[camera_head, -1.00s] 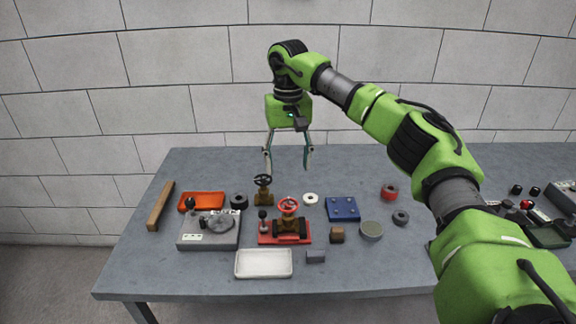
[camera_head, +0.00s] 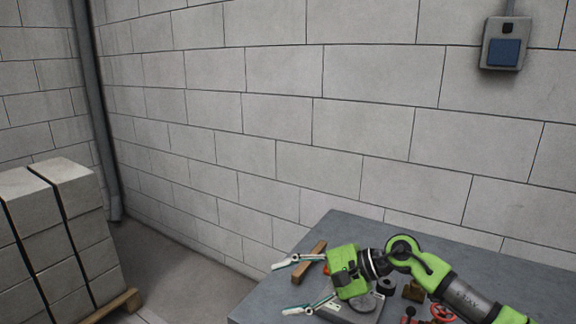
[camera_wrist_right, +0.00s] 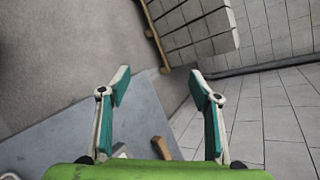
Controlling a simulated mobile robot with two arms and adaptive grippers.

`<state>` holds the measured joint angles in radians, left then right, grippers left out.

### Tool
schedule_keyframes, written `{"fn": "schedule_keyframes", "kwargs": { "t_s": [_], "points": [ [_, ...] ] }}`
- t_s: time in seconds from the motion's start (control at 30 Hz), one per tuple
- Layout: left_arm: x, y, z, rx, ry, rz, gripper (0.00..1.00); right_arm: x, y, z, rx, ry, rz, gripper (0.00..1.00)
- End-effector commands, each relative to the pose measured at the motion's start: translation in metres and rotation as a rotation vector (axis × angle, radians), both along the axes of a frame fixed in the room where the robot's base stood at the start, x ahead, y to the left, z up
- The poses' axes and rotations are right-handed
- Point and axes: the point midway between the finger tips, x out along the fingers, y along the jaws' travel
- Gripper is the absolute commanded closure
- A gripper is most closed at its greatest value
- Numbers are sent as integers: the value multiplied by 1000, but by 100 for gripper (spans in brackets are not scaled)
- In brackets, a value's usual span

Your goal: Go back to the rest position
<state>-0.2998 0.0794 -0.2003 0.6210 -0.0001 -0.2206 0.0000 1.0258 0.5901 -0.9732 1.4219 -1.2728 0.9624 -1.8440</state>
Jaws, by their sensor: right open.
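My right gripper (camera_head: 300,285) is open and empty. It is at the left part of the grey table (camera_head: 345,226) in the head view, its fingers pointing left. In the right wrist view its two fingers (camera_wrist_right: 160,88) are spread wide with nothing between them, and the table corner (camera_wrist_right: 75,135) lies below. My left gripper is not in view.
A wooden bar (camera_head: 310,262), a black ring (camera_head: 386,286) and a red handwheel (camera_head: 443,312) are on the table near my right arm. A pallet stack of blocks (camera_head: 60,235) stands at left. A grey box (camera_head: 503,45) hangs on the wall. Floor between stack and table is clear.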

Motion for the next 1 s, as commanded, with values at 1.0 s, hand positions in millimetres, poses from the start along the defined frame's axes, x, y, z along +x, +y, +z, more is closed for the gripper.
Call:
{"fn": "schedule_keyframes", "kwargs": {
  "t_s": [1.0],
  "points": [
    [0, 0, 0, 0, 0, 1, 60, -157, -185, -170, -1632, -1249, 891, 42]
  ]
}}
